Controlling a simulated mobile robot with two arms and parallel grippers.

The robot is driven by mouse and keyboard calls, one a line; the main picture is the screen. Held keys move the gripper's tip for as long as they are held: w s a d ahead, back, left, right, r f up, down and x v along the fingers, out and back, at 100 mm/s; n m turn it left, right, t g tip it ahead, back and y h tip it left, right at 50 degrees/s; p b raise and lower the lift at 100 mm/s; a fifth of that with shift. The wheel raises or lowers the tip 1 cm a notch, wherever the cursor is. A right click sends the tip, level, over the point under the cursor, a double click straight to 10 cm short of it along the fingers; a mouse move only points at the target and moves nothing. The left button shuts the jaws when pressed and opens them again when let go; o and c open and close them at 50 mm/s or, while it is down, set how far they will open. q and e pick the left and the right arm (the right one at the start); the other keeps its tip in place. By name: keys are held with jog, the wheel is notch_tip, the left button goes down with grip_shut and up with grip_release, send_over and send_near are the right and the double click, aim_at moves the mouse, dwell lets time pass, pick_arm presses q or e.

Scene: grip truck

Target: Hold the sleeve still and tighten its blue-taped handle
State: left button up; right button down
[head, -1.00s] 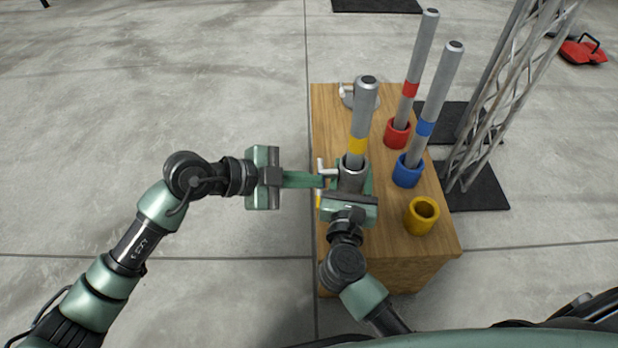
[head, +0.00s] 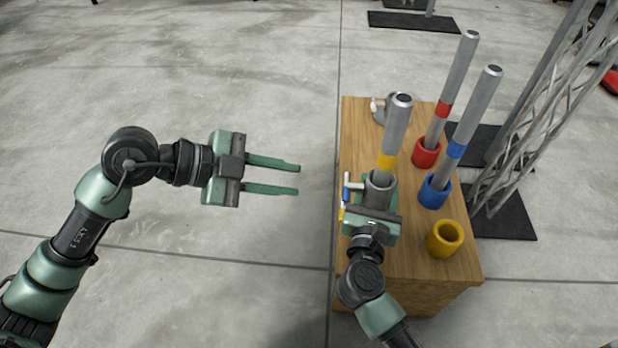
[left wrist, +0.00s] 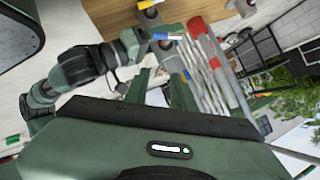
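The grey metal sleeve (head: 379,188) stands on the wooden crate's top, around the foot of the yellow-banded pole (head: 396,125). Its blue-taped handle (head: 347,193) sticks out on the left side. A yellow-taped part (head: 341,212) shows just below it. My right gripper (head: 379,197) is shut on the sleeve from the near side, its fingers along both sides. My left gripper (head: 299,180) is open and empty over the floor, left of the blue-taped handle and apart from it, fingers pointing toward it. The left wrist view is mostly filled by my own gripper body (left wrist: 160,140).
A red collar (head: 426,152) and a blue collar (head: 434,191) hold banded poles on the wooden crate (head: 410,255). An empty yellow collar (head: 445,239) stands at the near right. A grey clamp-like part (head: 383,108) lies at the back. A metal truss (head: 535,125) rises to the right. Floor left of the crate is clear.

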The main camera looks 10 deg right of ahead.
pick_arm(q)
jog(key=shift+o, duration=0.2)
jog(key=shift+s+d+r+m, duration=0.15)
jog(key=shift+d+m, duration=0.1)
jog(key=shift+m, duration=0.35)
jog(key=n+t+y, duration=0.7)
jog(key=n+y, duration=0.1)
jog(key=n, duration=1.5)
send_near(346, 174)
jog(key=x, duration=1.1)
jog(key=shift+s, duration=0.1)
grip_shut()
